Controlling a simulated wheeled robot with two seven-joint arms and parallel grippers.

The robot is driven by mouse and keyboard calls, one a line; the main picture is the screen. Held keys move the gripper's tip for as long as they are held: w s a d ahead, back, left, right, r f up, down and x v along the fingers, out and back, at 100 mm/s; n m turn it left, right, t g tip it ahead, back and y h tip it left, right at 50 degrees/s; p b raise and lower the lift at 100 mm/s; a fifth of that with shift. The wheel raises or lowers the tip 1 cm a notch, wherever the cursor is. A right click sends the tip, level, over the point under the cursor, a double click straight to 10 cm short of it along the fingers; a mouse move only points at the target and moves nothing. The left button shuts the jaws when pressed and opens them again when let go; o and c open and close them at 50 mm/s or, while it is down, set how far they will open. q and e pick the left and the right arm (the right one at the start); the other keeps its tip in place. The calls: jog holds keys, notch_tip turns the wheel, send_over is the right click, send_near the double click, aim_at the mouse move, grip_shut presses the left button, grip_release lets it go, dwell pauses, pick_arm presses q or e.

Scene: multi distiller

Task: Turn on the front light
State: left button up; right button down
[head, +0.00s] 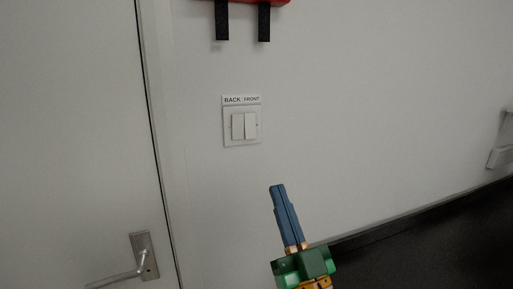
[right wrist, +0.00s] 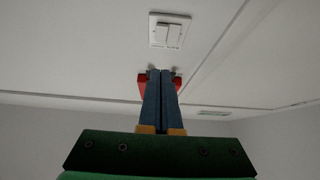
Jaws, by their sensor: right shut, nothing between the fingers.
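A white double light switch (head: 242,127) is on the wall, under a label (head: 241,100) reading BACK on the left and FRONT on the right. The rocker under FRONT (head: 250,125) is the right one in the head view. My right gripper (head: 278,187) has blue fingers pressed together, empty, below and right of the switch and apart from it. In the right wrist view the shut fingers (right wrist: 161,72) point toward the switch (right wrist: 168,31), which shows near the top. My left gripper is not in view.
A white door with a metal handle (head: 145,257) is at the left. A red object (head: 250,1) with two black straps hangs on the wall above the switch. A white wall box (head: 500,156) is at the far right.

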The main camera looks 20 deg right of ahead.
jog(key=shift+w, duration=0.15)
jog(key=p, duration=0.5)
send_near(251, 130)
notch_tip(251, 130, up, 4)
jog(key=w, duration=0.1)
jog(key=w+b, duration=0.1)
jog(key=w, duration=0.1)
jog(key=shift+w+f, duration=0.3)
jog(key=shift+w, duration=0.55)
jog(key=shift+s, duration=0.1)
